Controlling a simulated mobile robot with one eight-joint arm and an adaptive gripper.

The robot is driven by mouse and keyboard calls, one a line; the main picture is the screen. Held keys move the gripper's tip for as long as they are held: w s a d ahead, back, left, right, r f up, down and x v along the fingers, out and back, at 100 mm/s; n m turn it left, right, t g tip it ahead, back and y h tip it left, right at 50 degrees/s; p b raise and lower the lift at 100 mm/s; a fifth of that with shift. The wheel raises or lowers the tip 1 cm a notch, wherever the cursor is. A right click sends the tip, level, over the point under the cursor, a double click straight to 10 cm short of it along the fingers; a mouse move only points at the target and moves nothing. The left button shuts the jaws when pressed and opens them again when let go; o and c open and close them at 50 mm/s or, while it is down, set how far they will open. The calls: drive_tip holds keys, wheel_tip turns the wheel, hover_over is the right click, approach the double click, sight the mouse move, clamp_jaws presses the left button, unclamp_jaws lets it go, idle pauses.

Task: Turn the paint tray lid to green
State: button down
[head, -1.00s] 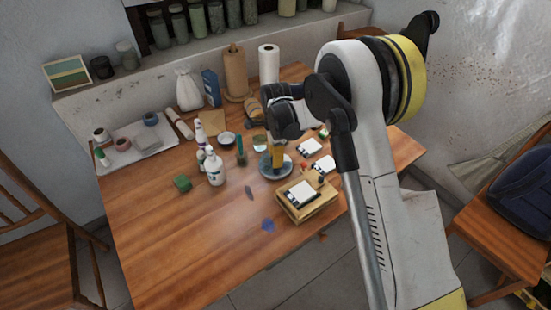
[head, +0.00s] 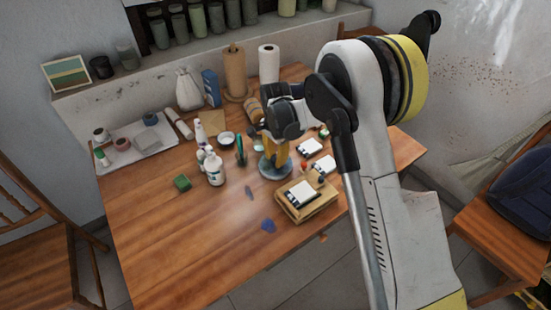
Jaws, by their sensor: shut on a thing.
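The paint tray (head: 266,173) is a round, grey-blue disc on the wooden table, right of the white bottles. My gripper (head: 276,165) points down over it, with its yellow fingers at the middle of the disc. The fingers are shut on the tray lid. The fingers hide the middle of the lid, and I cannot make out its colour marks or which one it is turned to.
A wooden box (head: 307,206) with a white card is close at the front right. The table's front left is clear.

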drive_tip(key=n, duration=0.4)
drive_tip(key=shift+n, duration=0.3)
drive_tip(key=n, duration=0.3)
drive_tip(key=shift+n, duration=0.3)
drive_tip(key=n, duration=0.4)
drive_tip(key=shift+n, duration=0.3)
drive_tip(key=n, duration=0.3)
drive_tip(key=shift+n, duration=0.3)
drive_tip(key=n, duration=1.3)
drive_tip(key=shift+n+b, duration=0.3)
drive_tip(key=shift+n, duration=0.1)
